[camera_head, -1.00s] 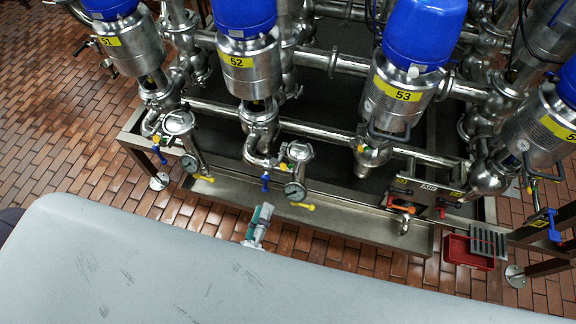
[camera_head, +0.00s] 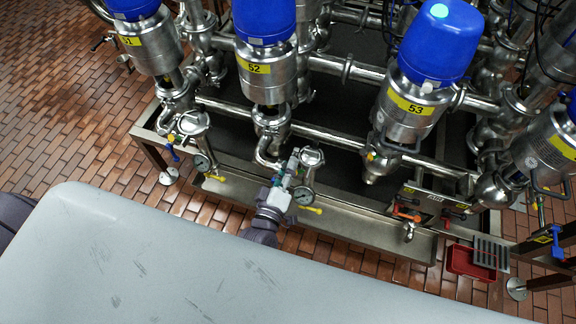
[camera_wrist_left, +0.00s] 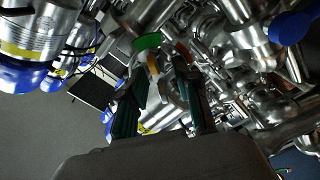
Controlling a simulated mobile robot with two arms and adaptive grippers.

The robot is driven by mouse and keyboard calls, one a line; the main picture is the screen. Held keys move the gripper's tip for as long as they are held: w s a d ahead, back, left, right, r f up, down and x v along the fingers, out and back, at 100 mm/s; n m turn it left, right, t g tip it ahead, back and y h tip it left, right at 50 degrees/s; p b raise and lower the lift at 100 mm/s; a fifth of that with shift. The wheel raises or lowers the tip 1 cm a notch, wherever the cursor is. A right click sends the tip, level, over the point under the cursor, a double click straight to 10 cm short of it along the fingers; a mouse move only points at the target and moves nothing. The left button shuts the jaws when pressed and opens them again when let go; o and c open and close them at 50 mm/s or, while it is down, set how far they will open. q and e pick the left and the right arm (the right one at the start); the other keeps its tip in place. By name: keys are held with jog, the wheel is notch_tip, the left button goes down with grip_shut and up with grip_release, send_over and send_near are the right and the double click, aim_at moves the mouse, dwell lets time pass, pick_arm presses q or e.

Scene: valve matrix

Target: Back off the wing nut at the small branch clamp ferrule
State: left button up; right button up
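My left gripper (camera_head: 286,170) reaches up from below at the small branch under the valve marked 52. It covers part of the branch in the head view, including the spot where a blue handle showed earlier. In the left wrist view its two dark green fingers (camera_wrist_left: 163,100) stand apart. Shiny fittings, a green ring (camera_wrist_left: 147,42) and a small orange-yellow part (camera_wrist_left: 153,66) show between and beyond them. I cannot make out the wing nut clearly or tell whether a finger touches it. The branch's clamp ferrule (camera_head: 311,157) is partly visible. My right gripper is not in view.
A gauge (camera_head: 303,195) with a yellow handle (camera_head: 310,209) hangs just right of my left gripper. The valve 52 body (camera_head: 266,78) stands above, with a steel drip tray (camera_head: 355,238) below. A red bin (camera_head: 470,263) is at the lower right.

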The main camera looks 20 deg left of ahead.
pick_arm(q)
grip_shut()
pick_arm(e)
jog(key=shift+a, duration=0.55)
